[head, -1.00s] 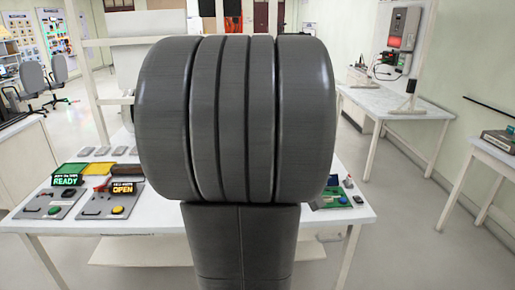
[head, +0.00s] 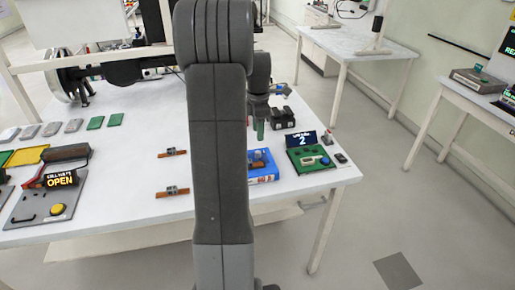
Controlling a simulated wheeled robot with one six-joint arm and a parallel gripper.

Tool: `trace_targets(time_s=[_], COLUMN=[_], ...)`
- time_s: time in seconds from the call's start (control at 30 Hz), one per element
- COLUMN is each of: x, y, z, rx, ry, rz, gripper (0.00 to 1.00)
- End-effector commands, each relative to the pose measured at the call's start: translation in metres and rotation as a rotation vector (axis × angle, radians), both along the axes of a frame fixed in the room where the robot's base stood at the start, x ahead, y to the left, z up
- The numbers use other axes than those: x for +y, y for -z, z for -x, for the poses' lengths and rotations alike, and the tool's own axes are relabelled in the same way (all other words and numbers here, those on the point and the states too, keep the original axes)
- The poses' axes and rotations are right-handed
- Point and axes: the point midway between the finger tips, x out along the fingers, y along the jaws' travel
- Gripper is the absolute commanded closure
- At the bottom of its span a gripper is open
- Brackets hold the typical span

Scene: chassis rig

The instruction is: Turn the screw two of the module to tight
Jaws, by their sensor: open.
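A blue module (head: 265,174) lies on the white table just right of my arm, its left part hidden behind my arm. A small brown-orange part and a round blue part show on its top, but which is screw two cannot be told. My gripper (head: 259,124) points down behind and above the module, partly hidden by my arm. It is open and appears apart from the module. A green board (head: 311,159) with a dark display (head: 302,139) reading "2" stands right of the module.
Two small brown-orange brackets (head: 172,153) lie left of my arm. A black block (head: 283,118) stands behind the module. A grey panel (head: 45,203) with an "OPEN" display (head: 61,179) and yellow button is at left. Grey and green tiles lie farther back. Bare tabletop (head: 130,185) shows between.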

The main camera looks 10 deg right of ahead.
Motion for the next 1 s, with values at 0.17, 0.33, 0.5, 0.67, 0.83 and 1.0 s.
trace_targets(time_s=[0.17, 0.33, 0.5, 0.67, 0.83, 1.0], x=[0.000, 0.000, 0.000, 0.000, 0.000, 0.000], y=[0.040, 0.068, 0.084, 0.088, 0.088, 0.088], z=[0.001, 0.001, 0.000, 0.000, 0.000, 0.000], rx=[0.005, 0.003, 0.001, 0.000, 0.000, 0.000], ry=[0.000, 0.001, 0.001, 0.001, 0.001, 0.001], rz=[-0.001, -0.001, 0.000, 0.000, 0.000, 0.000], gripper=[0.59, 0.59, 0.59, 0.59, 0.59, 0.89])
